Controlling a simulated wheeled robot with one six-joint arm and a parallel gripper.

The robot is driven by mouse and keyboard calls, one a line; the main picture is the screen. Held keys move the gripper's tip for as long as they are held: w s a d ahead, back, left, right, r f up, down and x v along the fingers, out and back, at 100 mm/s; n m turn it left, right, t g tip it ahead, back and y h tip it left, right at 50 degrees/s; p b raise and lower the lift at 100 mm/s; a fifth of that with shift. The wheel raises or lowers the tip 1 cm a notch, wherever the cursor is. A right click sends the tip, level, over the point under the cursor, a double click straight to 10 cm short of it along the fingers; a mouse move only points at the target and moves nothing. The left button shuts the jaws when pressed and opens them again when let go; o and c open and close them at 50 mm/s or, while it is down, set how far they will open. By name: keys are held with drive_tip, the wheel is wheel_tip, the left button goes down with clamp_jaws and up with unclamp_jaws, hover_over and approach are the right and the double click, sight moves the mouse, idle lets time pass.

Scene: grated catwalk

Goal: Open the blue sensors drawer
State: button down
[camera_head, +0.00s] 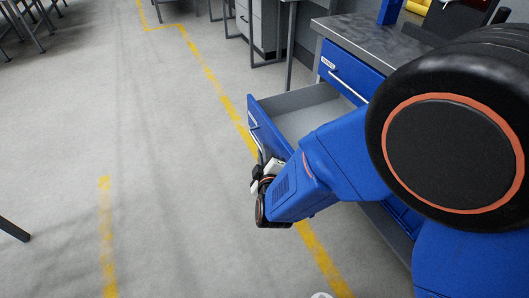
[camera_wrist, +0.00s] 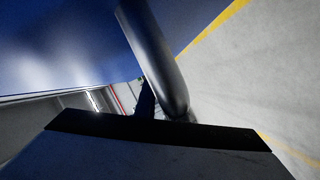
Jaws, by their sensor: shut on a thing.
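The blue drawer (camera_head: 270,132) stands pulled well out of the blue cabinet, and its grey, empty-looking inside (camera_head: 308,115) shows from above. The label on its front is too small to read. A pale bar handle (camera_head: 262,150) runs down the drawer front. My gripper (camera_head: 262,178) is at the near end of this handle and shut on it; my arm partly hides the contact. In the wrist view the handle (camera_wrist: 155,62) is a thick grey bar close to the camera, beside the blue drawer front (camera_wrist: 60,50). My arm covers the drawer's near right part.
Another blue drawer (camera_head: 345,75) with a label and handle is shut above the open one, under the grey worktop (camera_head: 370,42). A grey cabinet (camera_head: 262,25) stands behind. Yellow lines (camera_head: 215,85) mark the floor.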

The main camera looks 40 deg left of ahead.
drive_tip(key=c, duration=1.8)
unclamp_jaws()
drive_tip(key=shift+c, duration=0.2)
drive_tip(key=v, duration=1.7)
drive_tip(key=shift+s, duration=0.2)
drive_tip(key=shift+d, duration=0.2)
